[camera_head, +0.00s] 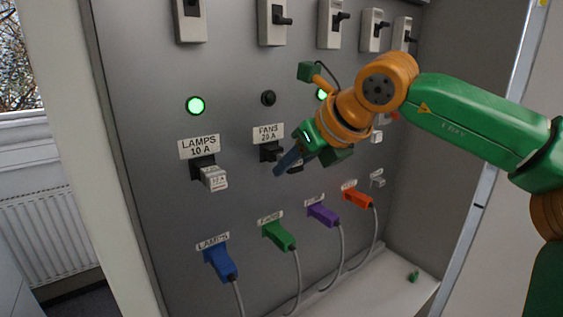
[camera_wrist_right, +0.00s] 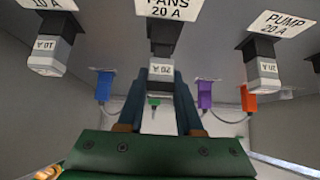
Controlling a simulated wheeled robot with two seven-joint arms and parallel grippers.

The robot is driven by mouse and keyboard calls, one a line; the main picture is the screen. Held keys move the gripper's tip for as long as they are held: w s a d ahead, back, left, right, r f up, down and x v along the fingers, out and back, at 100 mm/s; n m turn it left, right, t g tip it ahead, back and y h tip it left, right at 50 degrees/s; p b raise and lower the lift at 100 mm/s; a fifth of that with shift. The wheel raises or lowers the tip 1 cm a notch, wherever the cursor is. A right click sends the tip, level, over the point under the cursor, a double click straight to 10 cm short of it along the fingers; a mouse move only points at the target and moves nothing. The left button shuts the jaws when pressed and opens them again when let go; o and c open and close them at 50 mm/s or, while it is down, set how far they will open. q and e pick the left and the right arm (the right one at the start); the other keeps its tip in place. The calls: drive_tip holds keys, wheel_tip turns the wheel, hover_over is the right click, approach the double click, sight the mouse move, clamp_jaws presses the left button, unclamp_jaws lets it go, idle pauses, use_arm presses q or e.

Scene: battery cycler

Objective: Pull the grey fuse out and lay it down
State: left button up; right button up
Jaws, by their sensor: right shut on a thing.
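A grey fuse (camera_wrist_right: 161,72) marked 20 A sits at the black FANS holder (camera_wrist_right: 163,30) on the panel. It lies between the blue fingers of my right gripper (camera_wrist_right: 161,98), which is shut on it. It appears still joined to the holder. In the head view my right gripper (camera_head: 289,160) reaches in from the right and mostly hides this fuse, while the FANS holder (camera_head: 268,150) shows beside the fingers. My left gripper is not in view.
The LAMPS 10 A fuse (camera_head: 213,178) is at left, and the PUMP 20 A fuse (camera_wrist_right: 266,70) at right. Blue (camera_head: 220,262), green (camera_head: 278,235), purple (camera_head: 323,214) and orange (camera_head: 357,198) plugs with cables are below. The cabinet floor ledge (camera_head: 385,290) is mostly bare, with a small green object (camera_head: 413,276).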

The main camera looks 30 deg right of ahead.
drive_tip(key=shift+s+d, duration=0.1)
drive_tip(key=shift+s, duration=0.6)
drive_tip(key=s+b, duration=0.1)
drive_tip(key=s, duration=0.1)
drive_tip(key=shift+s+d+b, duration=0.1)
drive_tip(key=shift+s+b, duration=0.2)
drive_tip(key=shift+b, duration=0.1)
